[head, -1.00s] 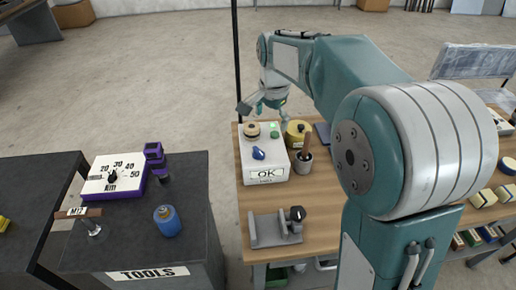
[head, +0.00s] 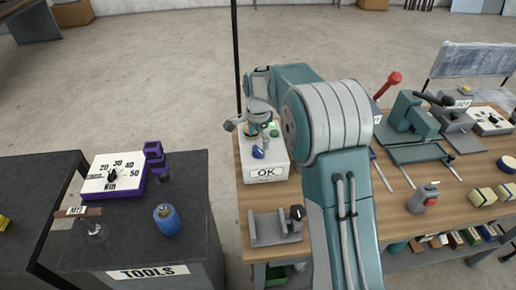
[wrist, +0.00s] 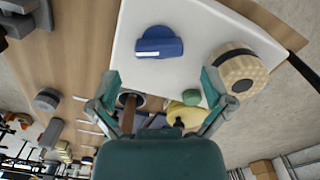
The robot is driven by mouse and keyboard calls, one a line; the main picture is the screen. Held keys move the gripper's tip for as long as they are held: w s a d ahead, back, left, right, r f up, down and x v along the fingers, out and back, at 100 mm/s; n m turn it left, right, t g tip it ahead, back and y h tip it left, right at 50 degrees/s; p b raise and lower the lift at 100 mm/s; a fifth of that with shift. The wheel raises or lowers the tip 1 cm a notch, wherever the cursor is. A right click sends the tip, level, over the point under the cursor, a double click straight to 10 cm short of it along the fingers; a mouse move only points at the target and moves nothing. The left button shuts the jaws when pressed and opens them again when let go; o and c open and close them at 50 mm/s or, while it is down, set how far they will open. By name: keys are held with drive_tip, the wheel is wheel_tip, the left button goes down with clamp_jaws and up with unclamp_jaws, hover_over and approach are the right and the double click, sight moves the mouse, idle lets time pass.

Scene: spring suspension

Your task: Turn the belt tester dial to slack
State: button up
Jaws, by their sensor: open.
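A white box (head: 265,172) with an OK sign stands at the left of the wooden bench. On its top is a blue knob (head: 258,152) with a white pointer line, the only dial-like part I can make out there; its setting marks are not readable. My gripper (wrist: 160,82) is open and empty above the box, apart from the blue knob. In the head view my gripper (head: 250,122) partly covers the box's rear.
A grey fixture (head: 272,229) sits in front of the box. A thin dark post (head: 237,60) rises behind it. A dark tool bench (head: 135,240) stands left.

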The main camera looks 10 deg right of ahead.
sight(258, 149)
drive_tip(key=shift+f, duration=2)
drive_tip(key=c, duration=1)
